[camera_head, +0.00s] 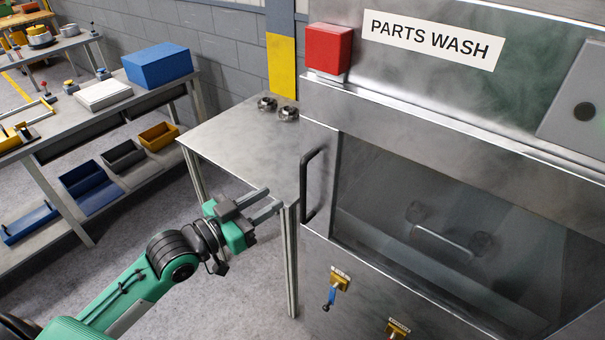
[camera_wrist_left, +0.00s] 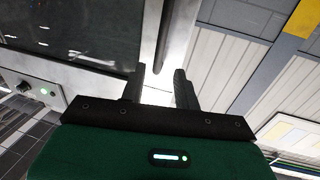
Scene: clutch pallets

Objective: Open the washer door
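The steel parts washer (camera_head: 430,65) stands on the right. Its door (camera_head: 322,165) looks closed, with a dark window (camera_head: 440,230) and a black upright handle (camera_head: 309,187) on its left side. My left gripper (camera_head: 274,203) is open and empty, left of the handle's lower part and apart from it. In the left wrist view the handle (camera_wrist_left: 165,40) is a dark bar ahead of the gap between the fingers (camera_wrist_left: 160,82). My right gripper is not in view.
A steel table (camera_head: 235,140) with small round metal parts (camera_head: 277,108) stands left of the washer, close to my left gripper. A red box (camera_head: 328,48) sits on the washer's upper left. Valves (camera_head: 337,285) stick out below the door. A shelf bench (camera_head: 110,110) stands farther left.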

